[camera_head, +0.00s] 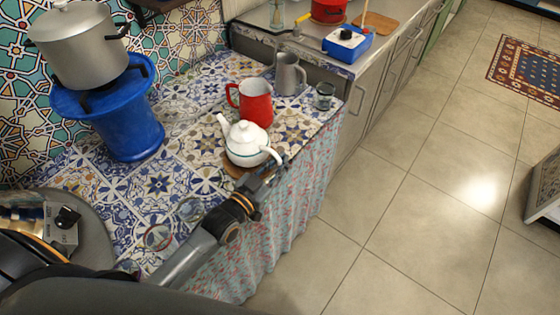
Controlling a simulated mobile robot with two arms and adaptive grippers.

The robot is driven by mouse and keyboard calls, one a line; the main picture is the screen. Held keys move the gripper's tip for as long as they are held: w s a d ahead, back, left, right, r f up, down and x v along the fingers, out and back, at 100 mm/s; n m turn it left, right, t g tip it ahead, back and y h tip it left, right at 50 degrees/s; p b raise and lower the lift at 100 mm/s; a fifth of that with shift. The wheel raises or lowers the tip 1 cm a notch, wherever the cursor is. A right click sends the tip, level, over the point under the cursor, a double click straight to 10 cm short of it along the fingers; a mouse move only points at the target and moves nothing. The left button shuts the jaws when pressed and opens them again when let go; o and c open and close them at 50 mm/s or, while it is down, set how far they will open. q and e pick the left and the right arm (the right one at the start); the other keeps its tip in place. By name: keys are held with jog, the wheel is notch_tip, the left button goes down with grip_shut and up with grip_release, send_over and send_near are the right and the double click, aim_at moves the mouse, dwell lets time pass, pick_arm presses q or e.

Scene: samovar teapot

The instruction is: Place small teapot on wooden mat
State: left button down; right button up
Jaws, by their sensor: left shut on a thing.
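The small teapot (243,146) is white with a thin dark line around it, a lid on top and its spout to the left. It is upright near the front edge of the tiled counter. The wooden mat (231,168) shows as a brown edge just below the teapot; the rest is hidden by the teapot and my gripper. I cannot tell whether the teapot touches the mat. My left gripper (273,167) is at the right side of the teapot, shut on its handle. My right gripper is not in view.
A red pitcher (255,103) stands right behind the teapot. A grey metal mug (289,76) and a small glass (324,96) stand behind and to the right. A blue stand (120,125) with a large pot (82,48) is at left. Several glasses are at front left.

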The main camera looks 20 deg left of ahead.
pick_arm(q)
jog(key=c, duration=1.8)
grip_release()
jog(key=shift+f, duration=0.15)
jog(key=o, duration=0.5)
jog(key=v, duration=1.2)
jog(key=shift+s+b, duration=0.1)
jog(key=shift+b, duration=0.3)
